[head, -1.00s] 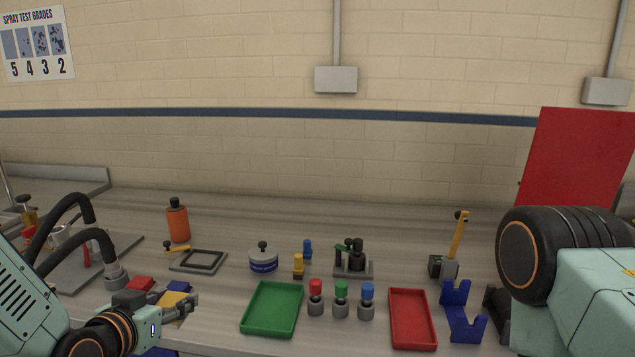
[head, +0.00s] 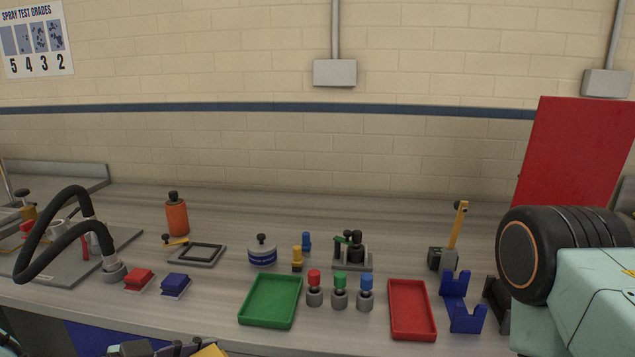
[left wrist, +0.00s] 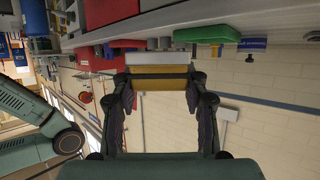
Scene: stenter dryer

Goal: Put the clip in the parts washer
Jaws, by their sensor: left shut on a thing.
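A yellow clip with a pale grey plate (left wrist: 160,84) is between the fingers of my left gripper (left wrist: 160,90), which is shut on it. In the head view the yellow clip (head: 210,351) shows only partly at the bottom edge, with dark parts of my left gripper (head: 176,348) to its left, low in front of the bench. A large upright red panel (head: 575,155) stands at the back right. I cannot tell whether it belongs to the parts washer, and no basin is clearly visible. My right gripper is out of view; only my right arm shows.
A red block (head: 138,277) and a blue block (head: 175,281) lie on the bench (head: 200,315) near its left front edge. A green tray (head: 270,302), several capped knobs, a red tray (head: 412,312) and a blue bracket (head: 459,302) line the front. A black hose (head: 48,237) arches at left.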

